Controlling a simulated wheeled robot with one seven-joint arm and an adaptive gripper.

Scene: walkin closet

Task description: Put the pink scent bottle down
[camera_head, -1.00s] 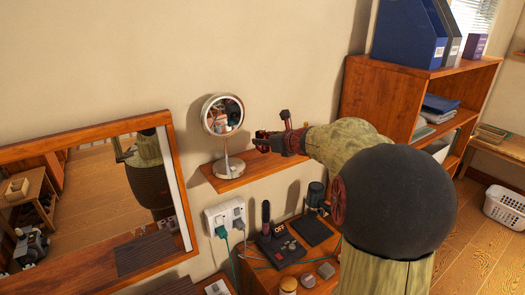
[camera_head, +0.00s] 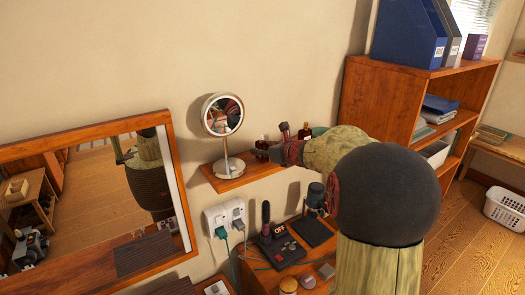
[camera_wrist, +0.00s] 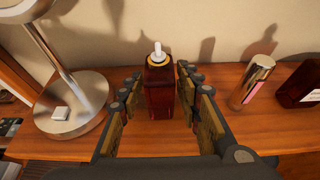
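A dark red, pinkish glass bottle (camera_wrist: 160,92) with a gold collar and white nozzle stands upright on the wooden wall shelf (camera_wrist: 215,135) in the wrist view; it seems to be the scent bottle. My gripper (camera_wrist: 160,76) is open around it, one finger on each side, with a narrow gap visible on both sides. In the head view my gripper (camera_head: 262,154) is low over the shelf (camera_head: 222,183), right of the round mirror. A small dark bottle top (camera_head: 262,143) shows just above the fingers; the rest is hidden.
The round mirror's metal base (camera_wrist: 72,105) stands left of my gripper. A pink-gold cylinder (camera_wrist: 252,82) and another dark red bottle (camera_wrist: 302,84) stand to the right. The wall is close behind. Bare shelf lies between the bottle and the cylinder.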

